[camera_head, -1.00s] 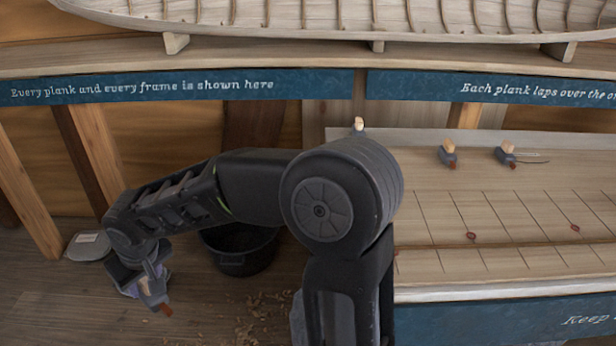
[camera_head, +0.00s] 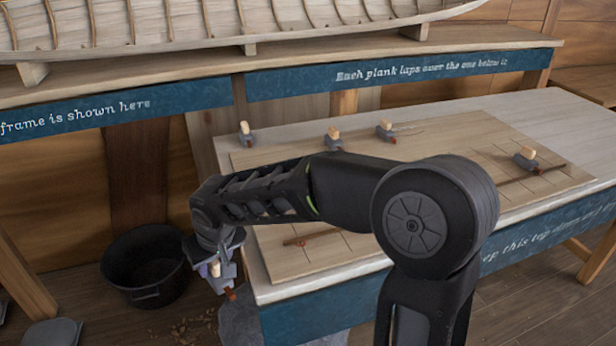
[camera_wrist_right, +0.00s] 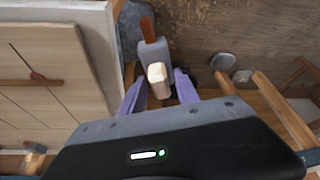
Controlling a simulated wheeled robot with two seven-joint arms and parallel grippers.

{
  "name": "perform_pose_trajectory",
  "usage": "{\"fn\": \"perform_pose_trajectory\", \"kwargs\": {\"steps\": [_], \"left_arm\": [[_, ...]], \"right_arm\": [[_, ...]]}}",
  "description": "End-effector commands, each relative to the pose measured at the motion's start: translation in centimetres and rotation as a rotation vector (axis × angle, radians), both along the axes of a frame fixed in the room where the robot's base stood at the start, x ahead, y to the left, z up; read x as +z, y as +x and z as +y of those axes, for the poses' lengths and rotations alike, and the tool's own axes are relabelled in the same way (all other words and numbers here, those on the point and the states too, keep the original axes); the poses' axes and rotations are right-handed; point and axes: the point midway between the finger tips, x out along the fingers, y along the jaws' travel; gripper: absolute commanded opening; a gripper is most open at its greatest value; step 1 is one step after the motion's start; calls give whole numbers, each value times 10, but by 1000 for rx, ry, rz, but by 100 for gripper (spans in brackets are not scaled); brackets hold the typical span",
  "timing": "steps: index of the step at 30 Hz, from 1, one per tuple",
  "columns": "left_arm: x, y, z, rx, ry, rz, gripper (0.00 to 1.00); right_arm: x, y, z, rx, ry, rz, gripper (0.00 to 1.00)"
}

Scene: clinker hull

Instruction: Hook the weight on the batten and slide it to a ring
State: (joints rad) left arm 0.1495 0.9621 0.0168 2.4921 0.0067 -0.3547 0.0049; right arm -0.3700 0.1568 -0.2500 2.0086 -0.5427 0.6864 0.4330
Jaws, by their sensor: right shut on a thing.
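My right gripper (camera_head: 222,262) is shut on a grey weight (camera_head: 222,279) with a pale wooden knob and a reddish-brown end. It holds it beside the table's left front corner. In the right wrist view the held weight (camera_wrist_right: 152,56) sits between the purple fingers, off the board's edge. The thin brown batten (camera_head: 530,176) lies across the lined board; my right arm hides its middle. Its left end (camera_head: 312,236) shows beyond the arm. The right wrist view shows a small reddish ring (camera_wrist_right: 37,77) on the batten (camera_wrist_right: 14,82). My left gripper is out of view.
Three weights (camera_head: 245,135) (camera_head: 333,138) (camera_head: 386,131) stand along the board's back. Another weight (camera_head: 526,158) stands at the batten's right part; whether it is hooked cannot be told. A black bucket (camera_head: 145,290) stands on the floor left of the table. A model hull (camera_head: 300,22) rests on the shelf behind.

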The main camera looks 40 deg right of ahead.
Motion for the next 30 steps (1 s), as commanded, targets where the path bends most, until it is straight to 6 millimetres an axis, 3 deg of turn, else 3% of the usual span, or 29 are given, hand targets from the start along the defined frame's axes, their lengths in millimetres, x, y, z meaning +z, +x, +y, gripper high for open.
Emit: {"fn": "perform_pose_trajectory", "kwargs": {"steps": [8, 14, 17, 22, 27, 30], "left_arm": [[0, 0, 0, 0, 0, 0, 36], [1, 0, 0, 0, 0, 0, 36], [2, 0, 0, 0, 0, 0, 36], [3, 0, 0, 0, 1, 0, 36], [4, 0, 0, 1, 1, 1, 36], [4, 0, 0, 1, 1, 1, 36]], "right_arm": [[2, 2, -1, -2, 1, -5, 0], [14, 14, -28, -49, -1, -7, 0], [26, 25, -58, -98, -4, -7, 0], [54, 39, -126, -201, -4, -6, 0], [81, 42, -190, -286, -2, -4, 0], [92, 40, -216, -316, -1, -5, 0]]}}
